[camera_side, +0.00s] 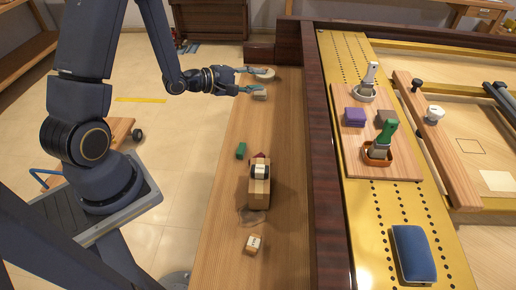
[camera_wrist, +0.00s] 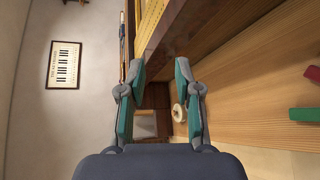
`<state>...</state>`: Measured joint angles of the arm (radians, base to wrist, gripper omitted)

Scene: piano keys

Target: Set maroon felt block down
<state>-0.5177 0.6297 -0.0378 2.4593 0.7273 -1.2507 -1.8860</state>
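A maroon block (camera_side: 260,156) lies on the wooden surface in the side view, partly hidden behind a cardboard box. A red piece, likely the same block, is cut off at the right edge of the wrist view (camera_wrist: 313,73). My gripper (camera_side: 251,79) is open over the far end of the wooden surface, well apart from the maroon block. In the wrist view my gripper (camera_wrist: 160,68) has its green-padded fingers spread, with nothing held between them.
A green block (camera_side: 240,150) lies beside the cardboard box (camera_side: 259,193). A small box (camera_side: 253,243) lies nearer. A pale round piece (camera_side: 262,73) and a small tan piece (camera_side: 259,95) are by my fingertips. A dark wooden rail (camera_side: 325,170) borders the surface on the right.

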